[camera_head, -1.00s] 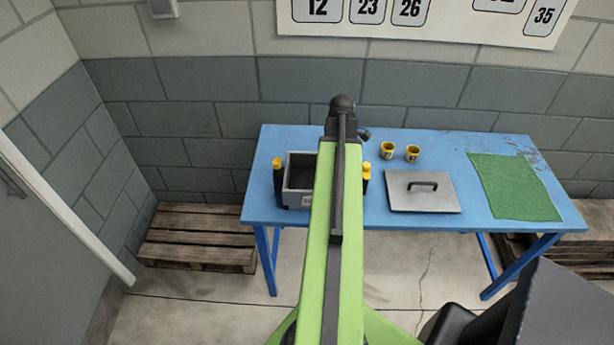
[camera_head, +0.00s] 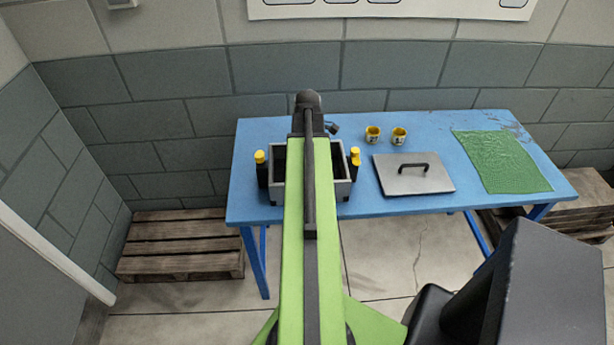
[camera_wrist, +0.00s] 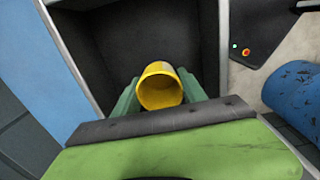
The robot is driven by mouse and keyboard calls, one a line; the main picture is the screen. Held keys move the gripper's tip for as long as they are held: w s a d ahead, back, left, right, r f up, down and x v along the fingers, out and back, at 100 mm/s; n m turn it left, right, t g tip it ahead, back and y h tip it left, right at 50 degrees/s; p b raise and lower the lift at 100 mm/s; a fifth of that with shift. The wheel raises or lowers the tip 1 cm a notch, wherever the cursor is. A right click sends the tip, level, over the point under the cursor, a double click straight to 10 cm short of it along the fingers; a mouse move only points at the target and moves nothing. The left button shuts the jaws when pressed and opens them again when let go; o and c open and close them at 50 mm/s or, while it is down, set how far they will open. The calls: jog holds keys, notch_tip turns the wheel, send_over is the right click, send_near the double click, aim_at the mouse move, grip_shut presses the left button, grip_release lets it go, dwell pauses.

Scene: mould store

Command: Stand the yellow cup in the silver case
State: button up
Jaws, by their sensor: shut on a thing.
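My gripper (camera_wrist: 160,84) is shut on a yellow cup (camera_wrist: 160,90), with a greenish finger on each side of it. In the wrist view the cup is tilted to the camera, over the dark inside of the silver case (camera_wrist: 223,40); whether it touches the bottom cannot be told. In the head view the case (camera_head: 343,188) stands open at the left of the blue table, and my arm covers its middle. The gripper and held cup are hidden there behind my arm.
Black bottles with yellow caps stand close at the case's left (camera_head: 262,170) and right (camera_head: 354,165).

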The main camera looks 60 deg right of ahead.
notch_tip(320, 180, down, 4)
jog(key=b, duration=0.3)
jog(key=shift+b, duration=0.3)
jog(key=shift+r, duration=0.3)
jog(key=shift+f, duration=0.25)
jog(key=o, duration=1.4)
jog(key=shift+r, duration=0.1)
jog(key=shift+c, duration=0.2)
notch_tip(320, 180, up, 12)
jog(key=p, duration=1.2)
jog(key=shift+r, duration=0.15)
jog(key=shift+s, duration=0.1)
